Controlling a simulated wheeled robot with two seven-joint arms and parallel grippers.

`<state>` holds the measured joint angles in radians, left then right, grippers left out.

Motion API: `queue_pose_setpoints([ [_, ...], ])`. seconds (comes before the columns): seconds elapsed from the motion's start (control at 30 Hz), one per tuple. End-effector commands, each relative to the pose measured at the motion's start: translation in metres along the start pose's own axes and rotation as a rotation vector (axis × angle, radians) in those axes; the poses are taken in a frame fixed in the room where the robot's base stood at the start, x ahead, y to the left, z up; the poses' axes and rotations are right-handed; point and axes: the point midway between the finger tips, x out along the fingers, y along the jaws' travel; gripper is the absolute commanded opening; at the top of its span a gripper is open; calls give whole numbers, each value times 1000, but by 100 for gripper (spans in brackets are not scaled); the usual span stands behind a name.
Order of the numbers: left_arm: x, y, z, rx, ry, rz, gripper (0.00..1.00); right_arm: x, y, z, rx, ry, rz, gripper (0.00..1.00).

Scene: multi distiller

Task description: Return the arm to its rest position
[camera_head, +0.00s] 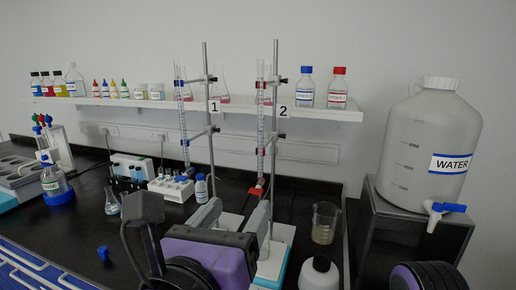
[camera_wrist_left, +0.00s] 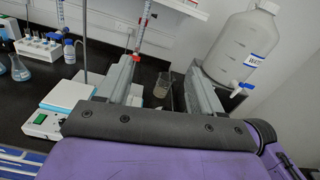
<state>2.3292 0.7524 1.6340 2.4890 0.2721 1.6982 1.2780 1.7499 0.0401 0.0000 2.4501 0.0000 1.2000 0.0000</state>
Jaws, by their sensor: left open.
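My left gripper (camera_head: 240,206) is the purple and black one in the lower middle of the head view. Its two grey fingers point away from me and are spread apart. In the left wrist view the gripper (camera_wrist_left: 161,64) shows a wide gap with nothing held in it. The fingers are near burette stand 2 (camera_head: 275,130), partly covering its base. A glass beaker (camera_head: 324,222) stands right of the fingers; in the left wrist view the beaker (camera_wrist_left: 163,84) appears between them. My right gripper's fingers are not seen; only a purple and black part of mine shows at the lower right.
A large water container (camera_head: 425,145) sits on a dark stand at right. A blue cap (camera_head: 103,253) lies on open black bench at left.

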Motion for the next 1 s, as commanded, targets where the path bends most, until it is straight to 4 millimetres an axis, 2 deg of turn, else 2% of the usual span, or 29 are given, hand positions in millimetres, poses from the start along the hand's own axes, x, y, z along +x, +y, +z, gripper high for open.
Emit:
queue_pose_setpoints([
  [0.03,0,-1,-1,1,1,-1,66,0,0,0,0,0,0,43],
  [0.37,25,-3,-63,185,128,-13,66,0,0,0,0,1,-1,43],
  [0.57,39,5,-126,370,251,-29,66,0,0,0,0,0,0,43],
  [0.67,42,11,-170,496,333,-51,66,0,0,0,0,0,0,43],
  [0.77,41,22,-224,652,435,-91,66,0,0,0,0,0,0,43],
  [0.87,28,40,-294,863,569,-167,66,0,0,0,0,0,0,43],
  [0.9,18,50,-326,963,630,-213,66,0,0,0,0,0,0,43],
  [0.97,-2,69,-374,1121,724,-296,66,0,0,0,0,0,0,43],
  [1.0,-18,82,-404,1225,783,-362,66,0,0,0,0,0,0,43],
])
